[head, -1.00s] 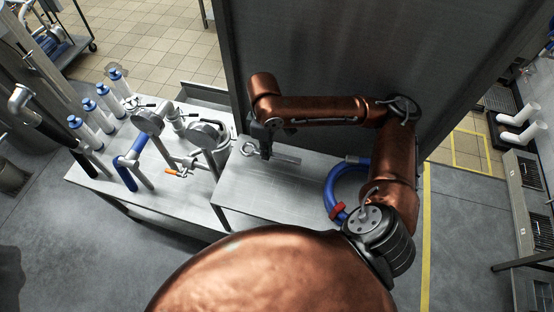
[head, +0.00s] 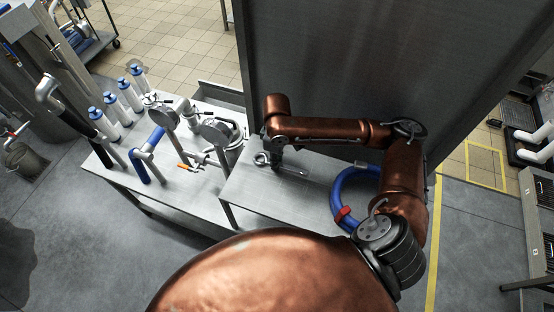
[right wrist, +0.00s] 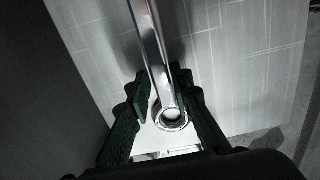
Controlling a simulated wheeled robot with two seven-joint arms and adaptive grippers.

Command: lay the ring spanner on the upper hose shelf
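The ring spanner (head: 293,170) is a thin silver tool over the right part of the grey steel bench, its ring end to the left. It also shows in the right wrist view (right wrist: 152,45), with its ring at the bottom. My right gripper (head: 275,160) points down at the spanner's ring end. In the right wrist view its fingers (right wrist: 163,88) are close on both sides of the shank, just beyond the ring, and appear shut on it. Whether the spanner touches the bench is hard to tell. My left gripper is out of view. I cannot identify the upper hose shelf.
A blue hose (head: 343,190) with a red clamp lies at the bench's right. A tall grey panel (head: 340,65) stands behind. Gauges, an orange-handled valve (head: 185,167) and several white-and-blue bottles (head: 117,110) crowd the left bench. Open floor lies in front.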

